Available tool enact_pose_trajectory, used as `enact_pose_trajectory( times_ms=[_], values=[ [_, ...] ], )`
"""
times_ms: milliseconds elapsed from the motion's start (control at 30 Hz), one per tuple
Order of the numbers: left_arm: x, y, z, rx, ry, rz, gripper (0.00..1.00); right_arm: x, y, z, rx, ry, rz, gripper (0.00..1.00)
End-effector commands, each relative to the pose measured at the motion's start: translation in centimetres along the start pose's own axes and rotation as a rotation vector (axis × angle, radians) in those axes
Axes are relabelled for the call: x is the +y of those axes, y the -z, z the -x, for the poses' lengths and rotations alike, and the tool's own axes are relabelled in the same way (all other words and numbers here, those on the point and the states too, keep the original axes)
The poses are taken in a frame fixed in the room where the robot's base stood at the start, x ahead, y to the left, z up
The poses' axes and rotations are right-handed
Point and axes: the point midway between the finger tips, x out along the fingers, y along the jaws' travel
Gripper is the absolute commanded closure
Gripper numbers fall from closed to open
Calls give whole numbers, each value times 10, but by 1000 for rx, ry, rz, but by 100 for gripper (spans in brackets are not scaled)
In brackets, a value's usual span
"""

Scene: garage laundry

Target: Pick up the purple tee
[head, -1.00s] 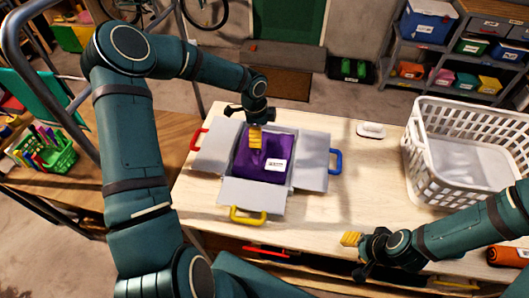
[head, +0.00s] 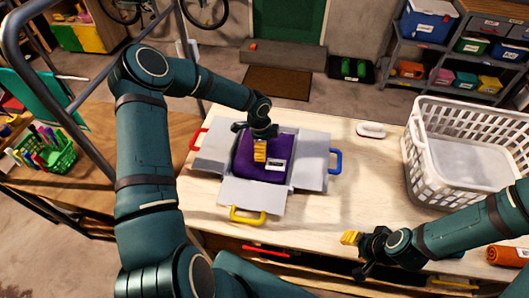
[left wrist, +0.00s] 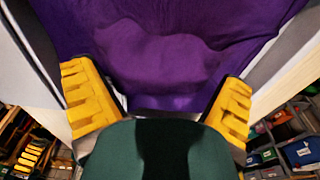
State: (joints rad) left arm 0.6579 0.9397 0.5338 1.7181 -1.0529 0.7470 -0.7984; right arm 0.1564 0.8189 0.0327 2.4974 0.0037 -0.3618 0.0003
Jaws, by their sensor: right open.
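The purple tee (head: 247,172) lies bunched on the middle panel of a grey folding board with a white label card on it. My left gripper (head: 260,153) is over the tee, pointing down. In the left wrist view, its yellow finger pads (left wrist: 157,85) are wide apart, with the purple cloth (left wrist: 160,45) filling the view beyond and between them. I cannot tell whether the fingertips touch the cloth. My right gripper (head: 356,254) is open and empty above the table's front edge.
A white laundry basket (head: 430,190) stands at the table's right, with a small white object (head: 371,130) nearby. The table (head: 365,185) between board and basket is mostly bare.

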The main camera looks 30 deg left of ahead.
Motion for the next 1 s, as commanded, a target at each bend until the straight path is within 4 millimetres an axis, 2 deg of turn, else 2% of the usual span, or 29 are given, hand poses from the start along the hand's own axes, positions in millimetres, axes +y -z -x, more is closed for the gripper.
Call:
enact_pose_trajectory(
  times_ms=[33,100,167,533,633,767,1000],
  values=[
    [0,0,0,0,0,0,25,0,0,0,0,0,0,53],
    [0,0,0,0,0,0,49,0,0,0,0,0,0,53],
    [0,0,0,0,0,0,67,0,0,0,0,0,0,53],
    [0,0,1,0,1,0,69,0,0,0,0,0,0,53],
    [-1,1,7,-1,3,0,70,0,0,0,0,0,0,53],
    [-1,3,27,-2,5,-1,70,0,0,0,0,0,0,53],
    [-1,8,73,-1,4,0,70,0,0,0,0,0,0,53]
  ],
)
